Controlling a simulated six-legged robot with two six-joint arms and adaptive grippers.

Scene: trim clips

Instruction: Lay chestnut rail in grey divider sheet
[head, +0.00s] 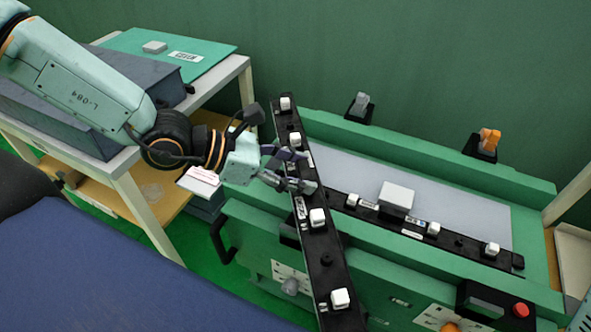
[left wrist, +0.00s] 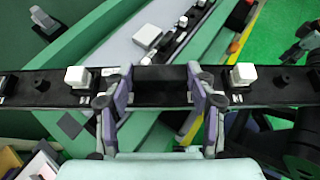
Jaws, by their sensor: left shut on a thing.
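A long near-black rail (head: 328,262) with several white clips runs diagonally across the left part of the green fixture. My left gripper (head: 300,170) is shut on it between two white clips; the left wrist view shows the fingers (left wrist: 160,100) on both sides of the rail (left wrist: 165,78). The rail's near end is cut off by the bottom of the head view. A flat grey sheet (head: 455,205), probably the divider sheet, lies in the fixture to the right, partly hidden by the held rail. I cannot make out my right gripper.
A second dark rail (head: 460,243) with white clips lies along the sheet's front edge. A white-topped block (head: 397,195) stands by it. Green walls (head: 430,165) border the sheet. A side table (head: 240,70) stands at left.

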